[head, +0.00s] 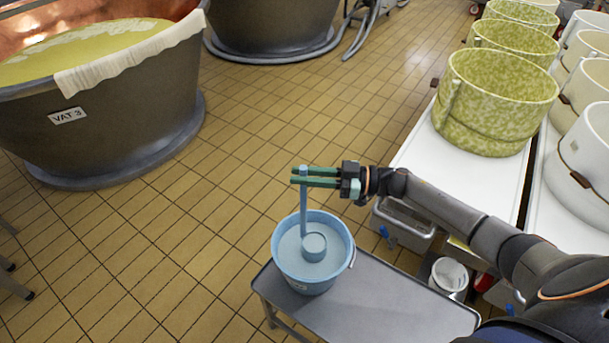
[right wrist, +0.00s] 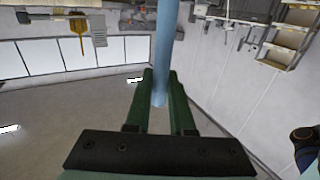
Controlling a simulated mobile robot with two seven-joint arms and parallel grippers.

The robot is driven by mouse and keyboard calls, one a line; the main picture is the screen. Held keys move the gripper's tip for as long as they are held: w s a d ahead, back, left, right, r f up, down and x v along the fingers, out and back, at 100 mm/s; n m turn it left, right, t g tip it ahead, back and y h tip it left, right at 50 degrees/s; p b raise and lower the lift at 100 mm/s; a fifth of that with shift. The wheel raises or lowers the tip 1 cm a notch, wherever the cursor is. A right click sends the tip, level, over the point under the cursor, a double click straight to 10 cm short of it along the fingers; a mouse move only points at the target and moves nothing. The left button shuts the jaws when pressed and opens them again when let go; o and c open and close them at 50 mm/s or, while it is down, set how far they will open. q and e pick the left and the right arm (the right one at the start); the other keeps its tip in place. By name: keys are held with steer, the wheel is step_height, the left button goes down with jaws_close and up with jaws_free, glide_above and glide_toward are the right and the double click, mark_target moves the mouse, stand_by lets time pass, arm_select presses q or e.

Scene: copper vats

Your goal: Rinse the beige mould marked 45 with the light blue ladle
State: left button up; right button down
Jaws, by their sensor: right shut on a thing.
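The light blue ladle (head: 304,205) hangs upright with its bowl (head: 314,247) inside the rim of a blue bucket (head: 281,268). Whether the bowl touches the liquid there, I cannot tell. My right gripper (head: 300,176) is shut on the top of the ladle's handle, above the bucket. In the right wrist view the handle (right wrist: 162,60) stands between the green fingers (right wrist: 160,100). Pale moulds (head: 591,150) stand at the right edge; no number 45 is readable on any of them. My left gripper is not in view.
The bucket stands on a low grey bench (head: 390,306). Green-mottled moulds (head: 490,105) stand on a white table (head: 420,152) to the right. A grey bin (head: 405,222) and a white pail (head: 448,275) are below. Vat 3 (head: 100,125) stands left; the tiled floor (head: 240,130) between is clear.

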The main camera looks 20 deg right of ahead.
step_height(320, 180, up, 9)
steer(key=p, duration=0.5)
steer(key=shift+r+p, duration=0.2)
steer(key=shift+p, duration=0.2)
steer(key=shift+r, duration=1.1)
